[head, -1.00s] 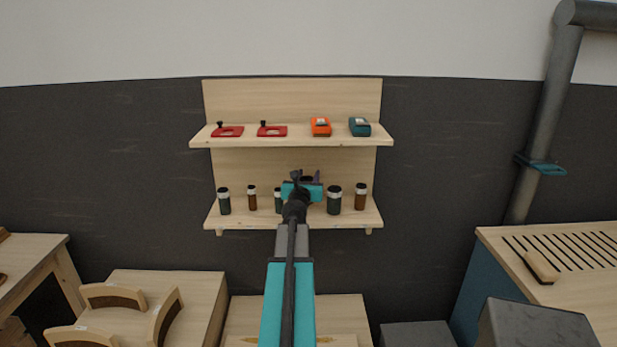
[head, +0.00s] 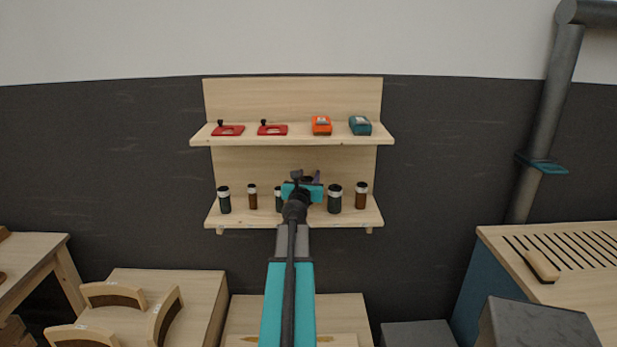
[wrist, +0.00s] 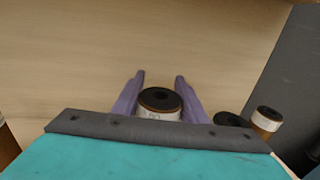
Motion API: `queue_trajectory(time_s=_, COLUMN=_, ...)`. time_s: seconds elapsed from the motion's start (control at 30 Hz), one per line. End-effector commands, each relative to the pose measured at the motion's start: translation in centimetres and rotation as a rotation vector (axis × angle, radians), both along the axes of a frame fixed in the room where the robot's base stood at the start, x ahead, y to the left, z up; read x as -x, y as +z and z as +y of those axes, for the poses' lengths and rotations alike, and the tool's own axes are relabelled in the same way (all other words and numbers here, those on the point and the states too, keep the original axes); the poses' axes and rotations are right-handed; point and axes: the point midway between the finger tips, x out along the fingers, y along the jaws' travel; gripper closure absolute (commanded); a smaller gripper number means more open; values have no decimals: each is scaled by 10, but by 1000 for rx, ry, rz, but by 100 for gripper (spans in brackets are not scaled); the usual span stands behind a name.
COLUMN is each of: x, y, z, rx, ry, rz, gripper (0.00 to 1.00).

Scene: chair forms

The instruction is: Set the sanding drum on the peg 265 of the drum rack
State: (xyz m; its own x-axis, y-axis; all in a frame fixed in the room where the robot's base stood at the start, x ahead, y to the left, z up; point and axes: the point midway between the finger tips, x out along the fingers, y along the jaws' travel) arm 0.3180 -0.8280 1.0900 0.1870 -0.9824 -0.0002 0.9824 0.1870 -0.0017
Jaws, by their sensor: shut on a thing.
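The sanding drum (wrist: 160,100) has a brown rim, a dark top and a white label that I cannot read surely. My gripper (wrist: 159,78) is shut on it, with a purple finger on each side. In the head view my gripper (head: 308,178) is at the lower shelf of the wooden drum rack (head: 228,222), between a half-hidden dark drum (head: 278,200) and a larger dark drum (head: 334,200). My arm hides the spot below the held drum. I cannot make out peg 265, nor whether the drum touches the shelf.
On the lower shelf also stand a dark drum (head: 224,201) and brown drums (head: 252,198) and (head: 361,197). The upper shelf (head: 300,141) above my gripper holds red tools (head: 228,130), an orange tool (head: 321,126) and a teal tool (head: 360,126). Benches stand below at both sides.

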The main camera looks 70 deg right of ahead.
Motion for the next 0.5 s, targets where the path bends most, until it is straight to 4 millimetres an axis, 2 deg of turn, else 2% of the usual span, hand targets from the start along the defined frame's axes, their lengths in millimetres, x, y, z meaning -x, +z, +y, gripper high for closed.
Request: queue_trajectory(time_s=0.5, x=0, y=-7, z=0, rx=0, ry=0, rz=0, gripper=88)
